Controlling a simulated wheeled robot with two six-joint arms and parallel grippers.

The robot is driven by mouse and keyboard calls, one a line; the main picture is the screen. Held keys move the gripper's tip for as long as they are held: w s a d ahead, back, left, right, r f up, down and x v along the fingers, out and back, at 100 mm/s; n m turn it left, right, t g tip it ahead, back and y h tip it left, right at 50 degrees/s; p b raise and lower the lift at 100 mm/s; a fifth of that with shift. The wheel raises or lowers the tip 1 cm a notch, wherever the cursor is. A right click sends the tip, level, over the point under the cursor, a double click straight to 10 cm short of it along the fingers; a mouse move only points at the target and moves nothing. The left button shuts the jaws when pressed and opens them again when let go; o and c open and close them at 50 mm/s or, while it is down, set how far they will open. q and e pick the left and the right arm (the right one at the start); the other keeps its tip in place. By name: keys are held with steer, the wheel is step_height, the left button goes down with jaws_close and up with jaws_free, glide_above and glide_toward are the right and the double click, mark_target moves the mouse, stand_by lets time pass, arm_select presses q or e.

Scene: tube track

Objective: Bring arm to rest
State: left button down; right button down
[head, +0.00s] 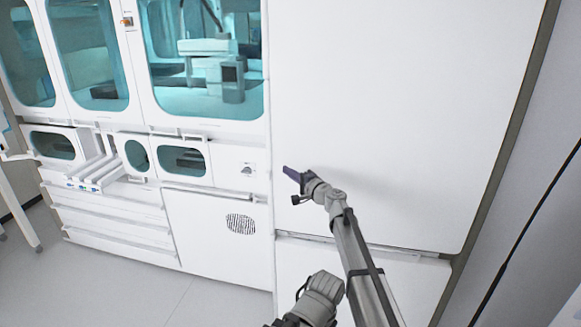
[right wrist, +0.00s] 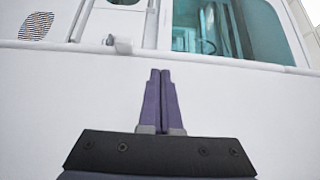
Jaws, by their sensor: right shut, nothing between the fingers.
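My right gripper (head: 290,173) is raised in front of the large white panel (head: 390,90) in the head view, its fingers pointing to the left. In the right wrist view its two purple fingers (right wrist: 160,75) lie together with nothing between them. The right arm reaches up from the bottom of the head view. My left gripper is not in the head view.
A white cabinet with teal windows (head: 207,95) stands at the left. White rails (head: 97,172) jut out from a port in its front. Grey floor (head: 110,285) is clear at lower left.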

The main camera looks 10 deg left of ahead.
steer(key=s, duration=0.9)
steer(key=s+d+f+n+g+h, duration=0.65)
steer(key=s+d+f, duration=0.95)
steer(key=d, duration=0.3)
steer(key=s+d+f+n+g+h, duration=0.1)
steer(key=s+d+f+g+h, duration=0.2)
steer(key=s+d, duration=0.55)
steer(key=s+d+f+g+h, duration=0.1)
steer(key=s+d+f+h, duration=0.35)
steer(key=d, duration=0.75)
steer(key=s+a+r+n+g+h, duration=0.1)
steer(key=s+a+n, duration=0.3)
steer(key=s+a, duration=0.3)
steer(key=a, duration=0.4)
steer(key=shift+a+r, duration=0.15)
steer(key=shift+r, duration=0.05)
